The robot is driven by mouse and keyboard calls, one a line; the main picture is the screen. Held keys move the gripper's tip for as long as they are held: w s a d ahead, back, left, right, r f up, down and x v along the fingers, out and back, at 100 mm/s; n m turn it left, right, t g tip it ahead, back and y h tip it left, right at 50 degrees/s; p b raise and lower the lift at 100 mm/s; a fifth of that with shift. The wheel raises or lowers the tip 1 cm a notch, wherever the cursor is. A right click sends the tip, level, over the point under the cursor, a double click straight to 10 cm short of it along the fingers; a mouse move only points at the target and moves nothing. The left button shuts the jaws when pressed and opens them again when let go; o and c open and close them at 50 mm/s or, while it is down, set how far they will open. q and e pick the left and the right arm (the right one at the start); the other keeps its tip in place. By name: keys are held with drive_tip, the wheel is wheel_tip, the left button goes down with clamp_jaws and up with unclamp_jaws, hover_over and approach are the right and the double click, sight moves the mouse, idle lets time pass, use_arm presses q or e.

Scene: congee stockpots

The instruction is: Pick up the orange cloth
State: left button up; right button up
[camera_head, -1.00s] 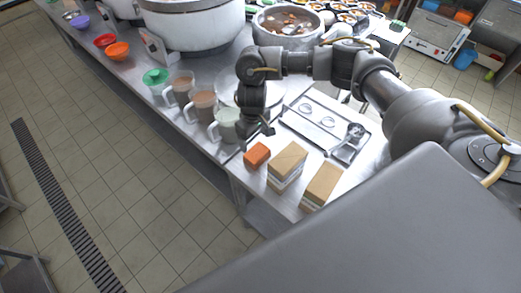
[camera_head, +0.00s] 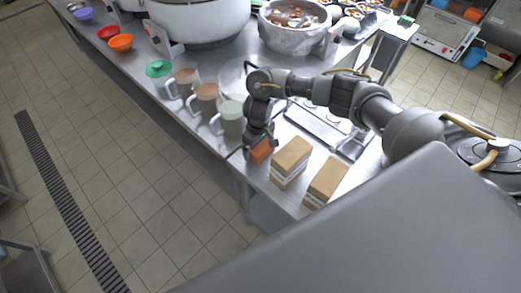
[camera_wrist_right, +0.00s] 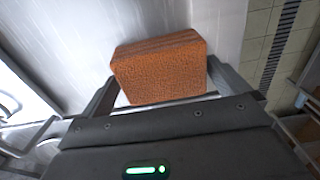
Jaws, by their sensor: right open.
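The orange cloth (camera_head: 262,151) is a small folded block on the steel counter near its front edge. In the right wrist view the cloth (camera_wrist_right: 160,72) shows its rough orange top and side, lying between the two fingers. My right gripper (camera_head: 258,146) is right over the cloth, pointing down. In the right wrist view my right gripper (camera_wrist_right: 172,97) is open, with one finger on each side of the cloth. I cannot tell whether the fingers touch it. My left gripper is not in view.
Two tan-topped boxes (camera_head: 291,157) (camera_head: 326,181) stand just right of the cloth. Mugs and a pitcher (camera_head: 231,118) stand to its left. A metal tray (camera_head: 330,138) lies behind, partly under my right arm. Large pots (camera_head: 200,22) stand at the back.

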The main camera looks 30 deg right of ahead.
drive_tip(key=shift+c, duration=0.4)
drive_tip(key=c, duration=0.7)
drive_tip(key=shift+r, duration=0.15)
drive_tip(key=shift+c, duration=0.2)
wheel_tip(320, 180, up, 10)
drive_tip(key=shift+f+p, duration=0.1)
drive_tip(key=shift+p, duration=1.15)
